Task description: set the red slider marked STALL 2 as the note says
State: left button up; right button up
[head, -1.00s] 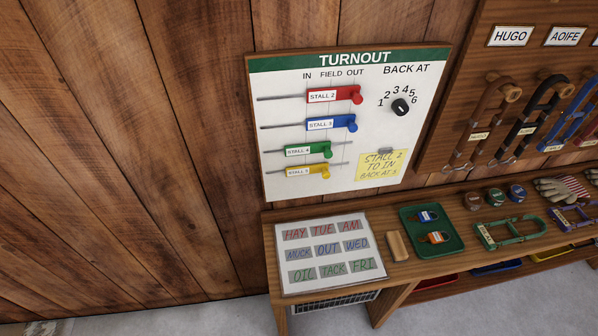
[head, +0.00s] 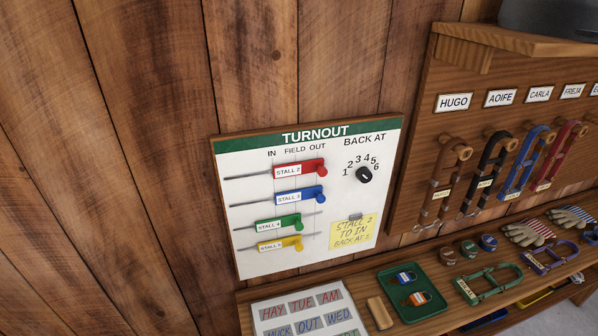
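The red slider marked STALL 2 (head: 300,169) is the top slider on the white TURNOUT board (head: 345,218). Its red knob sits at the right, under OUT, and its bare rail (head: 248,177) runs left under IN. A yellow note (head: 352,232) at the board's lower right reads "STALL 2 TO IN BACK AT" and a number too small to read surely. Neither of my grippers shows in the head view.
Blue (head: 300,196), green (head: 278,223) and yellow (head: 279,244) sliders sit below the red one. A wooden shelf (head: 375,272) beneath the board carries a label sheet (head: 263,295), a green tray (head: 432,307) and tack. Halters hang on the right panel (head: 415,170). The left wall is bare.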

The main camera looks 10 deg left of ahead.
aim_at(316, 166)
jog(key=u, duration=2.05)
jog(key=k, duration=1.25)
jog(key=z, duration=2.05)
jog(key=i, duration=0.5)
jog(key=z, duration=0.05)
